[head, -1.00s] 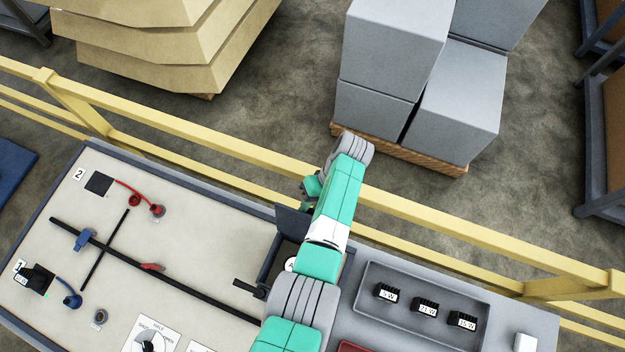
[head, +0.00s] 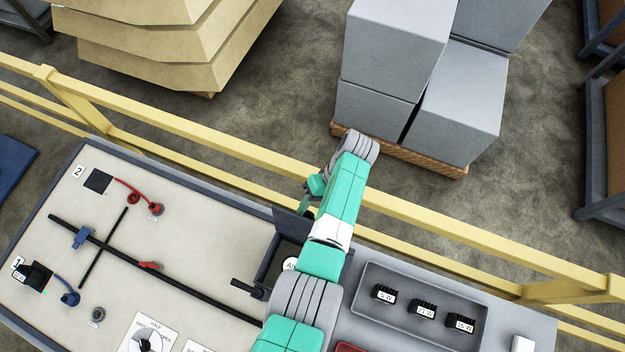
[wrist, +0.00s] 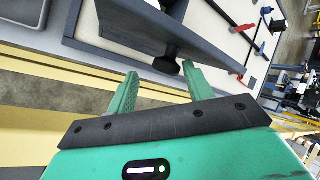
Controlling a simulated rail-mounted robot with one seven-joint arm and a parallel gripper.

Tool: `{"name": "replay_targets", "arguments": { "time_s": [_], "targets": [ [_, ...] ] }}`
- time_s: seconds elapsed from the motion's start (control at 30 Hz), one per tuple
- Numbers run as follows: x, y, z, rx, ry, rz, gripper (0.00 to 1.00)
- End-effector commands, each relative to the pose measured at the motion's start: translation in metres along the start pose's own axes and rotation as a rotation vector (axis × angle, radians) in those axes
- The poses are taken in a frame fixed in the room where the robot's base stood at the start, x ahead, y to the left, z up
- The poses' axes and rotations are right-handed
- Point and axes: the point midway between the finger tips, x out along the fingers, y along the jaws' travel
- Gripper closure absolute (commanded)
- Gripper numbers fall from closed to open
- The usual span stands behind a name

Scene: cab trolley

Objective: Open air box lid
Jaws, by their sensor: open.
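The air box (head: 262,276) is a dark open-topped box set in the trolley top, partly covered by my arm in the head view. Its dark lid (head: 291,222) stands raised along the far edge, and a round white label shows inside the box. My gripper (head: 311,193) is beyond the lid, mostly hidden by my wrist. In the wrist view my gripper (wrist: 160,87) is open, with two green fingers apart and nothing held. The dark lid panel (wrist: 150,30) is just ahead of the fingertips; whether they touch it is unclear.
A yellow rail (head: 215,151) runs behind the trolley, close below my wrist. A grey tray (head: 372,318) with several black blocks is right of the box. A black bar (head: 165,277) and red and blue cables lie on the panel at left. Grey boxes (head: 385,50) stand beyond the rail.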

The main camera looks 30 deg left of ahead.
Motion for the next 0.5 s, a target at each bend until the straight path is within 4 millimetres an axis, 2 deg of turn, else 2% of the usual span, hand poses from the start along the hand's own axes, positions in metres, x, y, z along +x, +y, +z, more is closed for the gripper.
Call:
{"name": "replay_targets", "arguments": {
  "time_s": [0.23,0.33,0.5],
  "targets": [
    [-0.049,0.002,0.001,0.004,0.001,0.002,0.49],
    [-0.06,0.002,0.002,0.005,0.001,0.001,0.49],
    [-0.065,0.002,0.002,0.005,-0.001,0.0,0.49]
  ]
}}
